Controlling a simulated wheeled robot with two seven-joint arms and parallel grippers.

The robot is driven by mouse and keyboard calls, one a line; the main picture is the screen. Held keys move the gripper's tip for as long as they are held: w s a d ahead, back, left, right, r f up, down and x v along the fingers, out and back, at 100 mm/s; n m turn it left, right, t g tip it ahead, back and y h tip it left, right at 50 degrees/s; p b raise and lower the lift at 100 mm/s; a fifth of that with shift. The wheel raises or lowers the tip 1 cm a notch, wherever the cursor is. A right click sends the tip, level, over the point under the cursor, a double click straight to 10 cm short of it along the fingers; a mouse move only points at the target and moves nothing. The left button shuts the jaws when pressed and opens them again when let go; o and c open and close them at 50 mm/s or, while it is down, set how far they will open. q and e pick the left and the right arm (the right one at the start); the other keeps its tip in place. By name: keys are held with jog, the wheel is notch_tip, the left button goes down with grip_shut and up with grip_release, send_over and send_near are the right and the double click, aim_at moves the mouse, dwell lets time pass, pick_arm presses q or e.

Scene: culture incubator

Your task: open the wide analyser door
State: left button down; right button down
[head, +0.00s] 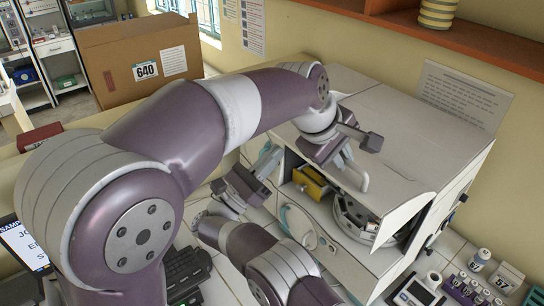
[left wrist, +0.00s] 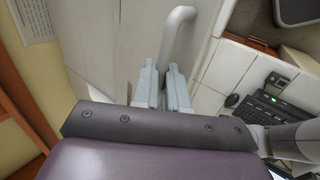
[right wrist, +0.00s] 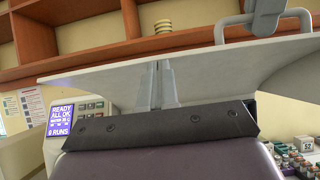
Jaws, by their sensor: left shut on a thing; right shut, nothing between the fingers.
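The wide analyser (head: 400,140) has its pale front door (head: 385,193) raised partway, tilted outward above an exposed interior. A yellow block (head: 308,182) and a round carousel (head: 352,218) show inside. My left gripper (head: 345,160) is at the door's grey bar handle (head: 362,180); in the left wrist view its fingers (left wrist: 162,88) are shut on the handle (left wrist: 178,38). My right gripper (head: 268,162) is at the door's left side, shut and empty. In the right wrist view, its fingers (right wrist: 162,82) lie in front of the pale door panel (right wrist: 215,80); contact cannot be told.
A cardboard box (head: 135,60) stands at the back left. Small bottles and tubes (head: 475,285) crowd the counter at lower right. A keyboard (head: 187,272) lies at lower left. A wooden shelf (head: 440,35) is above the analyser. A lit screen (right wrist: 61,120) reads "READY ALL OK".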

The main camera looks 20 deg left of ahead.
pick_arm(q)
jog(key=shift+d+f, duration=0.1)
jog(key=shift+f, duration=0.1)
pick_arm(e)
jog(key=shift+w+d+r+g+y, duration=0.15)
jog(key=shift+r+g+y, duration=0.1)
jog(key=shift+r, duration=0.25)
jog(key=shift+w+d+r+g+y, duration=0.15)
jog(key=shift+r+g, duration=0.1)
jog(key=shift+r, duration=0.2)
pick_arm(q)
jog(key=shift+s, duration=0.1)
jog(key=c, duration=1.2)
grip_release()
jog(key=shift+f, duration=0.1)
jog(key=shift+c, duration=0.2)
pick_arm(e)
jog(key=shift+a+r, duration=0.1)
